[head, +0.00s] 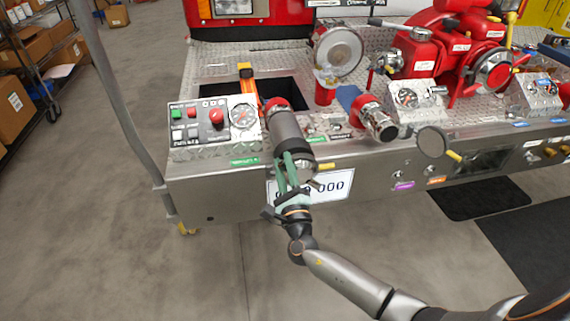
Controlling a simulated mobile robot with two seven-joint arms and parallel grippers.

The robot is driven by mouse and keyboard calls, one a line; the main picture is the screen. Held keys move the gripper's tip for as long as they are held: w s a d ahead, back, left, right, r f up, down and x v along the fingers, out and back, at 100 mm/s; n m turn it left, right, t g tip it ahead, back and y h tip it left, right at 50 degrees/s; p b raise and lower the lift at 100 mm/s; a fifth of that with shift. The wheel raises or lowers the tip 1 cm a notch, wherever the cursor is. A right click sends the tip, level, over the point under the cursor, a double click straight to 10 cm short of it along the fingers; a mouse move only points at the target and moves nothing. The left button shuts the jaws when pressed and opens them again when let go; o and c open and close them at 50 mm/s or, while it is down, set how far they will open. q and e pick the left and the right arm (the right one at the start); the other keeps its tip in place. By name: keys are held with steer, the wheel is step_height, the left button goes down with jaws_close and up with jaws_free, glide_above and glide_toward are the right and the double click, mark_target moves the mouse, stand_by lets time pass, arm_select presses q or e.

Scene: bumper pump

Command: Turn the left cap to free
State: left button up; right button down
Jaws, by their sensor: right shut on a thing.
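The left cap (301,166) is at the near lower end of a dark grey cylinder (288,133) that points out over the front edge of the red truck's bumper. My right gripper (288,168) reaches up from below, with its green fingers shut at the cap. The fingers partly cover the cap, so its exact turn is hard to tell. A second outlet with a red collar and a metal end (378,124) sits to the right. My left gripper is not in view.
A control panel with a gauge (243,116) is left of the cylinder. A round disc (432,142) stands out from the bumper front at right. A number plate (335,184) is behind my gripper. A grey curved pole (120,110) rises at left.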

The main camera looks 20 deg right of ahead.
steer(key=c, duration=1)
jaws_free()
steer(key=o, duration=0.3)
steer(key=v, duration=1.2)
steer(key=shift+s+a+b, duration=0.1)
steer(key=shift+s+b, duration=0.15)
steer(key=shift+b, duration=0.1)
